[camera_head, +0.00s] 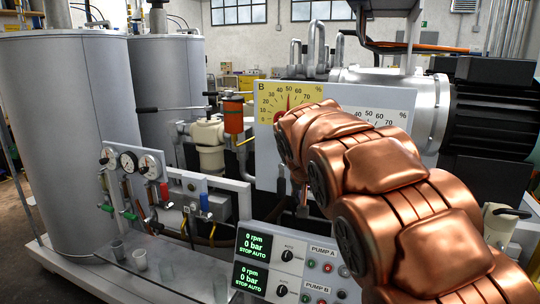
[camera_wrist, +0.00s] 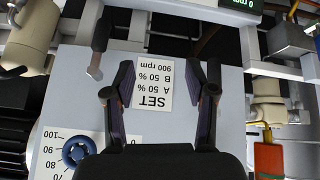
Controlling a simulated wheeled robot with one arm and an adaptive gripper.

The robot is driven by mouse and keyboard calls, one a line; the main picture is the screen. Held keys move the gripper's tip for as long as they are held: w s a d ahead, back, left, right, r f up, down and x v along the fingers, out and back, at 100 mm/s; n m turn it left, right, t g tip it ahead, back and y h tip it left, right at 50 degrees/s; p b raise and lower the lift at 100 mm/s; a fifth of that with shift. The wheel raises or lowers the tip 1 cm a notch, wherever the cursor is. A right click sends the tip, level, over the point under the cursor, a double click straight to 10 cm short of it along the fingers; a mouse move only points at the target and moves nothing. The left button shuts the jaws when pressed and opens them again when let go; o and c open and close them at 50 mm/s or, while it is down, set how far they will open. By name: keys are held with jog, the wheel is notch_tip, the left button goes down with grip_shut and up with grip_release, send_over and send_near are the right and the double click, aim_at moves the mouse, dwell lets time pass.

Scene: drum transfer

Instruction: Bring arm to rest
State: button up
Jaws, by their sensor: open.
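My gripper (camera_wrist: 165,90) is open in the wrist view, its two dark fingers apart with nothing between them. It faces a light grey panel (camera_wrist: 225,120). A white label (camera_wrist: 153,82) reading "SET, A 50 %, B 50 %, 900 rpm" shows upside down between the fingers. Part of a dial with a blue knob (camera_wrist: 76,151) is at the lower left of that view. In the head view my copper arm reaches in from the lower right across the dial panel (camera_head: 265,150) and covers part of it. My gripper is hidden behind the arm there.
Two large grey drums (camera_head: 60,130) stand at the left. Gauges (camera_head: 130,162) and valves are in front of them. A pump control panel (camera_head: 290,262) is at the bottom middle, close to my arm. A black motor (camera_head: 490,110) is at the right. Small cups (camera_head: 139,259) stand at the lower left.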

jog(key=s+d+f+g+y, duration=0.1)
jog(key=s+f, duration=0.3)
jog(key=s, duration=1.1)
jog(key=s+d+f+n+g+p, duration=0.1)
jog(key=s+d+f+g, duration=0.3)
jog(key=s, duration=1.1)
jog(key=s+d+f+n+g+y+p, duration=0.1)
jog(key=s+f, duration=0.4)
jog(key=s, duration=1)
jog(key=shift+s+d+g+y, duration=0.3)
jog(key=shift+d+g, duration=0.4)
jog(key=shift+g, duration=0.5)
